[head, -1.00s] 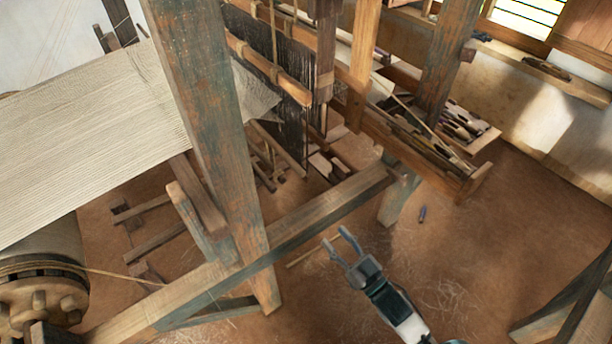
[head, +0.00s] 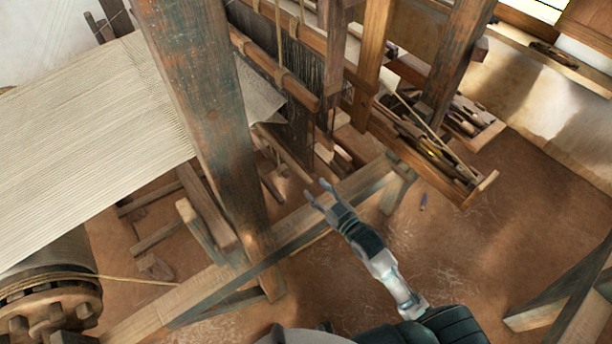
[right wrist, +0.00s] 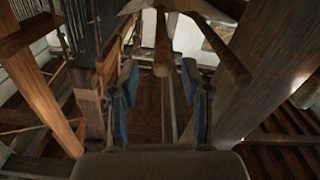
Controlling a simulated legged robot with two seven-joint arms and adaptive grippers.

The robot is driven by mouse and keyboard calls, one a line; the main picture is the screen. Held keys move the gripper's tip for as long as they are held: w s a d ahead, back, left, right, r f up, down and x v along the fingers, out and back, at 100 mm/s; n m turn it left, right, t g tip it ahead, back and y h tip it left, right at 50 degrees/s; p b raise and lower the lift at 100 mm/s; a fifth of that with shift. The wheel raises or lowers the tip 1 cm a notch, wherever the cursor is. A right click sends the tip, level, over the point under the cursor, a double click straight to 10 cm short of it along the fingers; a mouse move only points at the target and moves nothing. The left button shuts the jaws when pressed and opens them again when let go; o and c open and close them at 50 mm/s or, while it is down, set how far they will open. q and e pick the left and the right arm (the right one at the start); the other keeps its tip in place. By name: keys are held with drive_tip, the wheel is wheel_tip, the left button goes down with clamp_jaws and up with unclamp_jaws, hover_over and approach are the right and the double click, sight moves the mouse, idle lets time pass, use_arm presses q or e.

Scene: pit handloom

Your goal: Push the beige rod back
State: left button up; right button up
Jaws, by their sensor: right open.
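My right gripper (head: 317,189) is open in the head view, its fingers pointing up and left above the low loom beam. In the right wrist view the open fingers (right wrist: 160,78) have nothing clamped between them. A light wooden rod (head: 286,152) slants down from under the cloth, its lower end close to the fingertips in the head view. In the right wrist view a rod (right wrist: 162,45) with a round end shows between and beyond the fingers, and a second rod (right wrist: 226,55) slants to its right. I cannot tell whether the gripper touches either. The left gripper is not in view.
A thick upright post (head: 205,110) stands left of the right gripper. The low beam (head: 345,190) runs beneath it. A shelf (head: 485,187) of tools is at right. Striped cloth (head: 90,130) stretches left. The floor at lower right is mostly clear.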

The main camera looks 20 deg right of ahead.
sight(305, 179)
drive_tip(key=x, duration=0.6)
drive_tip(key=shift+s+a, duration=0.1)
drive_tip(key=shift+a, duration=0.05)
drive_tip(key=shift+r, duration=0.1)
